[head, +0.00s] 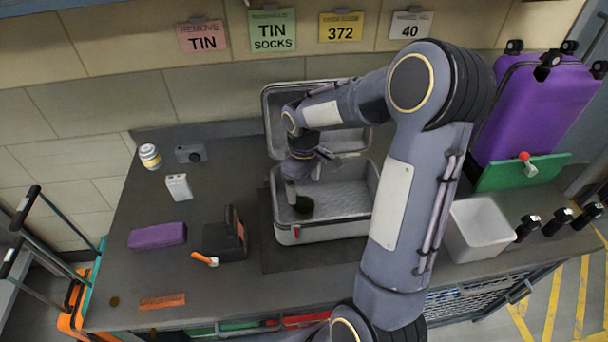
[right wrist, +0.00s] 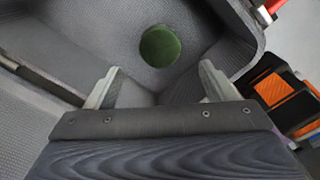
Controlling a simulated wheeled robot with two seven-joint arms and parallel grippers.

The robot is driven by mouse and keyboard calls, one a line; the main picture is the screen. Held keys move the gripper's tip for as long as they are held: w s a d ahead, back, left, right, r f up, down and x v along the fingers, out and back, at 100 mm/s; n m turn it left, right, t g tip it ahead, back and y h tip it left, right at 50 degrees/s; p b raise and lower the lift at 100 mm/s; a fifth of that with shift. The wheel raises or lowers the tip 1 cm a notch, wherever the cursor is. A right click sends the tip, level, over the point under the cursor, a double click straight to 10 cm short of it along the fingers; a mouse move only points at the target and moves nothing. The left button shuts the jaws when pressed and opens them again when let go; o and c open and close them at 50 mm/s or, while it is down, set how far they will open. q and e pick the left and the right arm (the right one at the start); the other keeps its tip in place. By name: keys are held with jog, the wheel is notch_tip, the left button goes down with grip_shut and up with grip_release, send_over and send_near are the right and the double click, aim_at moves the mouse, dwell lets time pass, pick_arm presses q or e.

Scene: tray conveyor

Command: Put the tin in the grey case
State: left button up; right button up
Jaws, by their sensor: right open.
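The grey case (head: 283,231) stands open on the counter, its lid raised at the back. A dark green round thing, which looks like the tin (head: 304,205), lies on the floor of the case near its left end. It also shows in the right wrist view (right wrist: 160,46), beyond the fingertips and touching neither. My right gripper (head: 304,183) reaches down into the case from above. Its two fingers are apart with nothing between them in the right wrist view (right wrist: 160,84). My left gripper is not in view.
A yellow and white can (head: 149,156), camera (head: 190,154), white box (head: 178,187), purple block (head: 157,236) and dark holder (head: 222,240) stand left of the case. A white bin (head: 479,229) and purple suitcase (head: 535,105) are at right. Signs (head: 272,31) hang behind.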

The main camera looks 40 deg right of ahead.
jog(key=s+a+r+m+t+y, duration=0.25)
jog(key=s+a+r, duration=0.35)
jog(key=s+r, duration=0.35)
jog(key=s+a+r+m+t+y, duration=0.1)
jog(key=s+a+m+t, duration=0.1)
jog(key=s+a, duration=0.5)
jog(key=shift+s+a+r+t, duration=0.15)
jog(key=shift+s+r+t, duration=0.3)
jog(key=shift+s, duration=0.5)
jog(key=shift+f+m, duration=0.1)
jog(key=shift+m, duration=0.15)
